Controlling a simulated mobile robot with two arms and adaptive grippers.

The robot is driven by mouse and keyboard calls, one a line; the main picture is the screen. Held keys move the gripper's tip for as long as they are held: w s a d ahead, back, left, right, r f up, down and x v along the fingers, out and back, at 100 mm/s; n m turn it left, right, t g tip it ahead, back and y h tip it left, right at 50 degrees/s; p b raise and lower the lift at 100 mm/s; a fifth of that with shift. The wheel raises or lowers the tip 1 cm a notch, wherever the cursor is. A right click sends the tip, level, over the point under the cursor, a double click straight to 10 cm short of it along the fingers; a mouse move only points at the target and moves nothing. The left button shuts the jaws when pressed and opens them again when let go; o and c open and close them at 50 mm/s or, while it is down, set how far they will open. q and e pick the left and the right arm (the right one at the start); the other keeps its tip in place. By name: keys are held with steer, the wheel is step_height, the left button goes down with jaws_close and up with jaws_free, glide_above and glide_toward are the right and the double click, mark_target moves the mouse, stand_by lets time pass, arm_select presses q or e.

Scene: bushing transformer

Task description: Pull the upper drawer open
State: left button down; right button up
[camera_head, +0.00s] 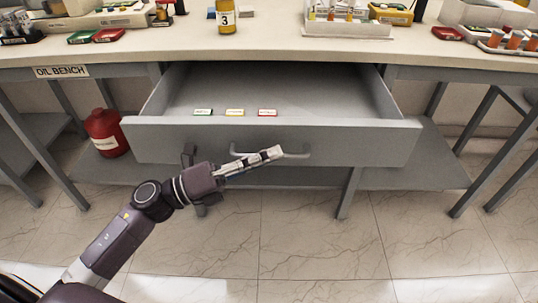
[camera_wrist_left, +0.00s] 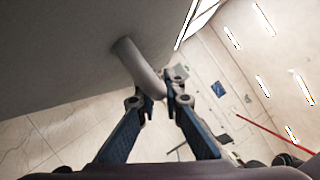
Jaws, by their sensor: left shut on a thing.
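The upper drawer (camera_head: 365,143) is a grey drawer under the bench and stands well open, its inside visible from above. Its bar handle (camera_head: 297,154) is on the front face. My left gripper (camera_head: 273,154) is at the handle, with its fingers closed around the bar. In the left wrist view, the handle (camera_wrist_left: 138,66) runs between the fingertips of the gripper (camera_wrist_left: 163,90). The fingers hide part of the handle. My right gripper is not in view.
Three small labels, green, yellow and red (camera_head: 267,112), lie in the drawer. The benchtop (camera_head: 270,48) above holds a bottle marked 3 (camera_head: 225,18), racks and trays. A red container (camera_head: 106,133) stands at left below the bench. The floor in front is clear.

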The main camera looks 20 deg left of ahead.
arm_select(q)
steer(key=c, duration=2.3)
jaws_free()
steer(key=shift+a, duration=0.1)
steer(key=v, duration=1.2)
